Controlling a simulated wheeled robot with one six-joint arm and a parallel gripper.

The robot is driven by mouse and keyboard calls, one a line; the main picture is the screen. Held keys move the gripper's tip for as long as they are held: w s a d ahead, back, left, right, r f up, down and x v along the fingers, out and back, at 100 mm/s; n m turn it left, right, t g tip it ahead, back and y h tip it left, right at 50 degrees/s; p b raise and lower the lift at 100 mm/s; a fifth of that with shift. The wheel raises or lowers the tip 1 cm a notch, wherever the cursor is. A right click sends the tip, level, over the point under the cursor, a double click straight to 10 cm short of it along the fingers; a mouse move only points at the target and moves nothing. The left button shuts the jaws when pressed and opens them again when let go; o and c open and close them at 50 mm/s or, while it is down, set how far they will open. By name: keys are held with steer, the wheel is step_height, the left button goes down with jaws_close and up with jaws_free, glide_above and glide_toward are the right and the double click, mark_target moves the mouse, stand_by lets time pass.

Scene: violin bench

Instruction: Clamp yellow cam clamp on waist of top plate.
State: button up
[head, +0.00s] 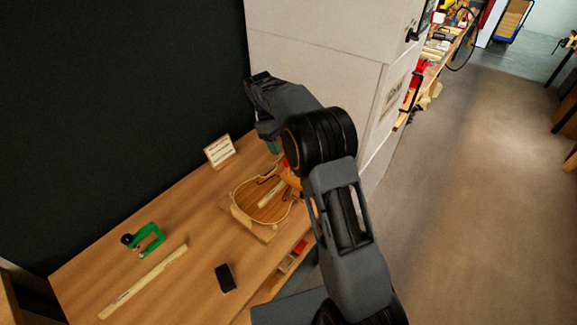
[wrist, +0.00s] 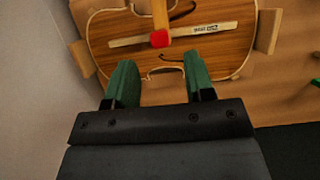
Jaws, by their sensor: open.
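The violin top plate (head: 262,205) lies on a wooden support on the bench. In the wrist view the plate (wrist: 225,45) spans the top of the picture, with a labelled wooden bar along its middle. A yellow-orange piece with a red tip (wrist: 160,17), seemingly the yellow cam clamp, reaches over the plate's far waist; its red tip shows over the bar. Its far end is out of frame. My gripper (wrist: 158,75) is open, its two green fingers apart at the near waist edge, with nothing visible between them. In the head view my arm hides part of the plate.
A green clamp (head: 150,238), a long wooden strip (head: 143,282) and a dark block (head: 225,278) lie on the bench (head: 185,220). A small sign (head: 219,151) stands near the dark wall. A pale cabinet (head: 320,60) rises behind my arm.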

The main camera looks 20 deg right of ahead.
glide_above(292, 178)
steer(key=w, duration=0.1)
steer(key=f, duration=0.7)
steer(key=shift+w+a+f, duration=0.15)
steer(key=shift+a+f, duration=0.15)
steer(key=shift+a, duration=0.1)
steer(key=shift+c, duration=0.4)
jaws_close()
steer(key=t+y+b, duration=0.1)
steer(key=t+b, duration=0.1)
steer(key=b, duration=0.1)
steer(key=s+d+f+t+y+b, duration=0.1)
steer(key=t+b, duration=0.1)
steer(key=b, duration=0.1)
steer(key=shift+s+d+f+y, duration=0.1)
steer(key=shift+s+y, duration=0.1)
steer(key=shift+y, duration=0.2)
steer(key=t+y+b, duration=0.1)
steer(key=b, duration=0.1)
steer(key=t+b, duration=0.1)
steer(key=b, duration=0.1)
steer(key=shift+s+d+f+y, duration=0.2)
steer(key=shift+s+y, duration=0.15)
steer(key=shift+y, duration=0.05)
steer(key=shift+b, duration=0.3)
steer(key=shift+r+t, duration=0.1)
steer(key=shift+t, duration=0.2)
steer(key=shift+o, duration=0.4)
jaws_free()
